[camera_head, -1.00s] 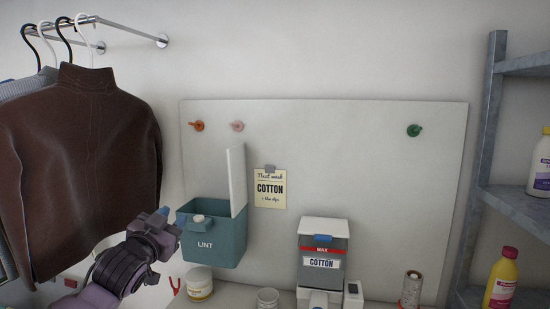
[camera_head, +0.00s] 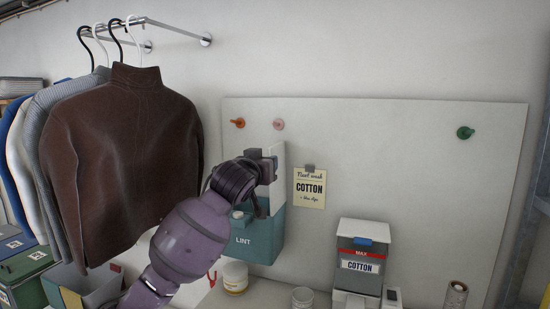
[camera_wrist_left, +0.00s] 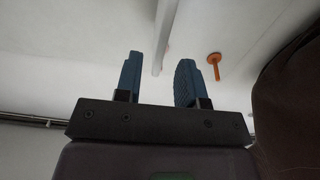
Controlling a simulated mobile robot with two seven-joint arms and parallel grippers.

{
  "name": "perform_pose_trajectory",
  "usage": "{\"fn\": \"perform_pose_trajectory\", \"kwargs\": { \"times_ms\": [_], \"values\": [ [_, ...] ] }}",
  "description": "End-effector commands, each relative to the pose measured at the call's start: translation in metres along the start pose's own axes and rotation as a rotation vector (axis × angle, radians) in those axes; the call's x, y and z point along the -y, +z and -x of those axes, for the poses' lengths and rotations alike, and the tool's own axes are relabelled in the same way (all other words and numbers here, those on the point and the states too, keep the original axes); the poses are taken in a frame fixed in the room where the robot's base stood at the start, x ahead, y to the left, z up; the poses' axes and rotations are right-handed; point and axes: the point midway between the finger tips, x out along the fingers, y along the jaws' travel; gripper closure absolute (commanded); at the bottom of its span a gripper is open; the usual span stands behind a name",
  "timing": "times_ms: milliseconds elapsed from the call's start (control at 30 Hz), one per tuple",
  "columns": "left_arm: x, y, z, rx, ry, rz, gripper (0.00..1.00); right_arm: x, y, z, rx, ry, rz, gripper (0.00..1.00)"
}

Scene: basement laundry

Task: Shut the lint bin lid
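The teal lint bin (camera_head: 262,244) hangs on the white board, marked LINT. Its white lid (camera_head: 279,182) stands upright, open, and is partly hidden by my left gripper (camera_head: 263,157). The left gripper is at the lid's left side, above the bin's opening. In the left wrist view its two blue fingers (camera_wrist_left: 158,78) are apart, so it is open. A pale upright strip, likely the lid's edge (camera_wrist_left: 165,38), shows between and beyond them; I cannot tell whether they touch it. My arm covers part of the bin's left side. My right gripper is not in view.
Brown and grey garments (camera_head: 120,150) hang close on the left. Orange (camera_head: 238,123) and pink (camera_head: 279,124) pegs sit above the bin. A note (camera_head: 309,188) is right of the lid; a COTTON dispenser (camera_head: 361,262) and jars (camera_head: 235,277) stand below.

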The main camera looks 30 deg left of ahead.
Motion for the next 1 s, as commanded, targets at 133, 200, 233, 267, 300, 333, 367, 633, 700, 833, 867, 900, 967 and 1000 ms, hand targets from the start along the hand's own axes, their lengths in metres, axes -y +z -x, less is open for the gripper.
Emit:
{"fn": "perform_pose_trajectory", "kwargs": {
  "times_ms": [133,200,233,267,300,333,367,633,700,833,867,900,967,1000],
  "values": [
    [0.0,-0.002,-0.024,0.0,-0.001,0.0,0.64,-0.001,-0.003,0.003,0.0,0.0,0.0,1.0],
    [0.0,-0.001,-0.034,0.001,-0.001,0.0,0.64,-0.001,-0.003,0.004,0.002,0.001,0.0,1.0],
    [0.0,-0.001,-0.038,-0.001,-0.001,0.0,0.64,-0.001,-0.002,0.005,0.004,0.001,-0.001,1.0],
    [0.0,-0.001,-0.042,0.0,-0.001,0.0,0.64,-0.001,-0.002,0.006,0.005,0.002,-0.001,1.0],
    [0.0,-0.001,-0.046,0.0,-0.001,0.0,0.64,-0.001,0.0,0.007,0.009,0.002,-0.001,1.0],
    [0.0,-0.001,-0.049,0.0,-0.001,0.0,0.64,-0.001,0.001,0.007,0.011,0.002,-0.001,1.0],
    [0.0,-0.001,-0.052,0.0,-0.001,0.0,0.64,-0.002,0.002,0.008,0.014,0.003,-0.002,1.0],
    [0.0,0.0,-0.065,0.0,0.0,-0.001,0.64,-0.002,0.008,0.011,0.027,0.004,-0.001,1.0],
    [0.0,0.0,-0.066,0.0,0.0,-0.001,0.64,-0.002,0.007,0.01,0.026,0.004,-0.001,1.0],
    [0.0,0.0,-0.066,0.0,0.0,-0.001,0.64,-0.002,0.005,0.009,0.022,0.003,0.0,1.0],
    [0.0,0.0,-0.066,0.0,0.0,-0.001,0.64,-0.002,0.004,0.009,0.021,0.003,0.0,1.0],
    [0.0,0.0,-0.066,-0.001,0.0,-0.001,0.65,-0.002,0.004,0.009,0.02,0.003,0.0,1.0],
    [0.0,0.0,-0.066,-0.001,0.0,-0.001,0.75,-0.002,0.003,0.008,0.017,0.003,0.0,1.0],
    [0.0,0.0,-0.066,-0.001,0.0,-0.001,0.81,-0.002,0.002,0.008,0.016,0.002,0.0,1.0]
  ]
}}
